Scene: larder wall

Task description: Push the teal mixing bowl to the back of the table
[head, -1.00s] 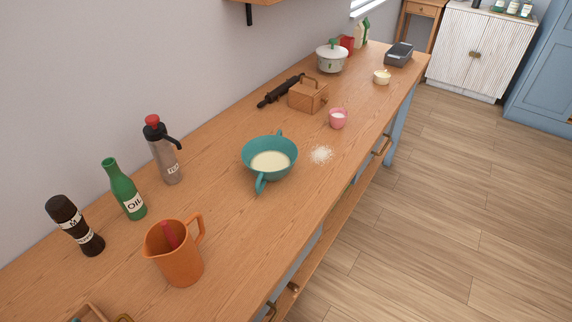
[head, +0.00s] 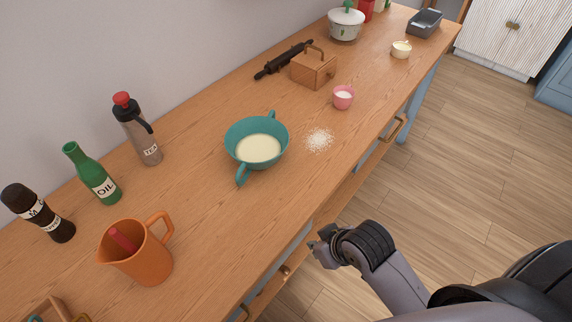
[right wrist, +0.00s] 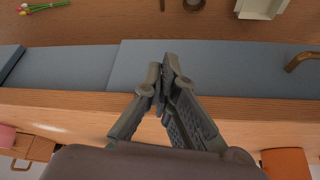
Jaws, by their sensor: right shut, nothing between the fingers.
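The teal mixing bowl (head: 236,133) stands upright on the wooden table (head: 205,205), near mid-depth, with pale batter in it. It has two handles, one toward the wall side and one toward the front. My right gripper (head: 318,244) is past the table's front edge, to the right of and nearer than the bowl, clear of it. In the right wrist view my right gripper (right wrist: 164,68) is shut and empty in front of a blue-grey panel. The bowl is not visible there. My left gripper is not in view.
White powder (head: 319,139) and a pink cup (head: 343,97) lie right of the bowl. An orange jug (head: 140,256) stands nearer, at left. A tea flask (head: 138,130) and oil bottle (head: 93,175) stand by the wall. A wooden box (head: 314,70) is farther back.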

